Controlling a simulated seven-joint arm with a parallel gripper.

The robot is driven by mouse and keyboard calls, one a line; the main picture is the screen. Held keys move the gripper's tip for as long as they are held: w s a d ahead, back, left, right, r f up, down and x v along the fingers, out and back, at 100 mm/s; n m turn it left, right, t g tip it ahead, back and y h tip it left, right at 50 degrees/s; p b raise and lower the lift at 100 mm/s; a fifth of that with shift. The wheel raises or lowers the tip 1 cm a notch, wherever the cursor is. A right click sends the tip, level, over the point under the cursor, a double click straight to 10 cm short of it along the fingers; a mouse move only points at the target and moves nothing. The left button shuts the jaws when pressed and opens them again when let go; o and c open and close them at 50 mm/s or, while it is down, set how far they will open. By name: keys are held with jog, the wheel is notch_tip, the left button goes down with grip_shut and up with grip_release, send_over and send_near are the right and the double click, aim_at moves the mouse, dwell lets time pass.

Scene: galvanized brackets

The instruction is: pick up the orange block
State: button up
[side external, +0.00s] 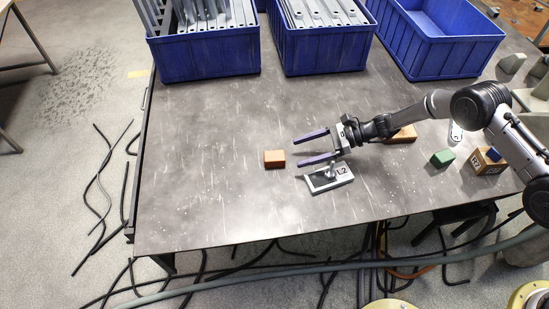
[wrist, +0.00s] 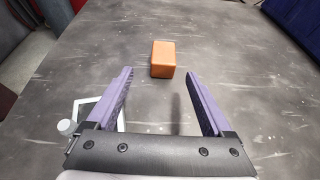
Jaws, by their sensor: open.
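The orange block (side external: 274,159) lies on the grey metal table (side external: 210,200), left of my gripper in the side view. In the wrist view the orange block (wrist: 163,59) is ahead of the fingertips, roughly centred between them and apart from both. My gripper (side external: 313,147) is open and empty, with its two purple fingers pointing toward the block. Both fingers of my gripper (wrist: 160,73) show fully in the wrist view. Nothing hides the block.
Blue bins (side external: 205,56) line the back, some holding metal brackets. A green block (side external: 442,158), a wooden box (side external: 487,160) and a tan block (side external: 402,135) lie to the right. The table's left part is clear.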

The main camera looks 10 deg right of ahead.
aim_at(282, 155)
jog(key=shift+w+x, duration=0.15)
jog(key=shift+x, duration=1.6)
jog(key=shift+w+x, duration=0.1)
jog(key=shift+x, duration=1.65)
grip_shut()
